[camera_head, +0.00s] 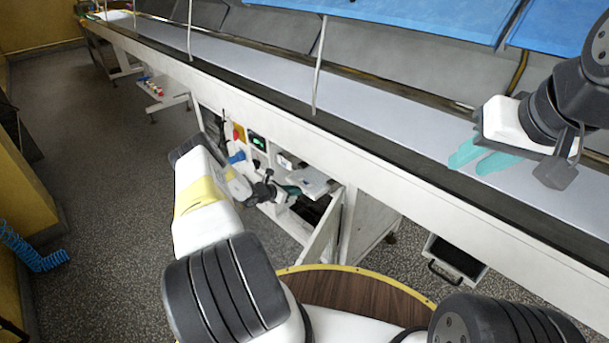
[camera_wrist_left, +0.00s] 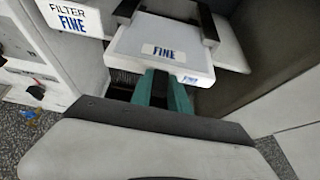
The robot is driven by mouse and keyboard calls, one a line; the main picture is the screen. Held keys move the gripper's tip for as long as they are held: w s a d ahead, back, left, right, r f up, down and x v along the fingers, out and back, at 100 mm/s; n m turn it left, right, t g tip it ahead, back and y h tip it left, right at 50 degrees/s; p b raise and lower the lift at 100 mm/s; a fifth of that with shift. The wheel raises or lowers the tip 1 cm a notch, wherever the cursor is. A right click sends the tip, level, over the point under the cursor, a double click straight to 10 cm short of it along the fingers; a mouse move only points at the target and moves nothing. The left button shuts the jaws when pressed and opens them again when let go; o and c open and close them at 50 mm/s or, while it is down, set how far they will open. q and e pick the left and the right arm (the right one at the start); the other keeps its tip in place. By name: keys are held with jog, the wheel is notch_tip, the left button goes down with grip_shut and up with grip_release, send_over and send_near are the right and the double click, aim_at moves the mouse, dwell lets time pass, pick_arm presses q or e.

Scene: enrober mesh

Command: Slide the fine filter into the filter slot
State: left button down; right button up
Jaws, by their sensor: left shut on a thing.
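The fine filter (camera_wrist_left: 140,38) is a white, flat plate with a "FINE" label; in the head view it shows as a pale plate (camera_head: 312,182) at the machine's open cabinet. My left gripper (camera_wrist_left: 163,88) has its teal fingers shut on the filter's near edge; it also shows in the head view (camera_head: 291,190). My right gripper (camera_head: 477,160) is empty above the belt, fingers apart.
The long conveyor (camera_head: 400,120) runs above the cabinet. An open cabinet door (camera_head: 322,235) stands right of the filter. A control panel (camera_head: 250,143) is left of it. A dark drawer (camera_head: 455,258) sits lower right. A round wooden-topped table (camera_head: 350,290) is in front.

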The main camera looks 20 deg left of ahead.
aim_at(310, 179)
pick_arm(q)
jog(key=shift+w+d, duration=0.85)
jog(key=shift+w, duration=0.55)
jog(key=shift+w+d, duration=0.8)
jog(key=shift+w, duration=0.65)
jog(key=shift+w+d, duration=0.85)
jog(key=shift+w, duration=0.55)
jog(key=c, duration=1.2)
grip_release()
jog(key=shift+o, duration=0.2)
jog(key=v, duration=0.7)
jog(key=shift+s+a+r, duration=0.15)
jog(key=shift+s+a, duration=0.05)
jog(key=shift+s, duration=0.1)
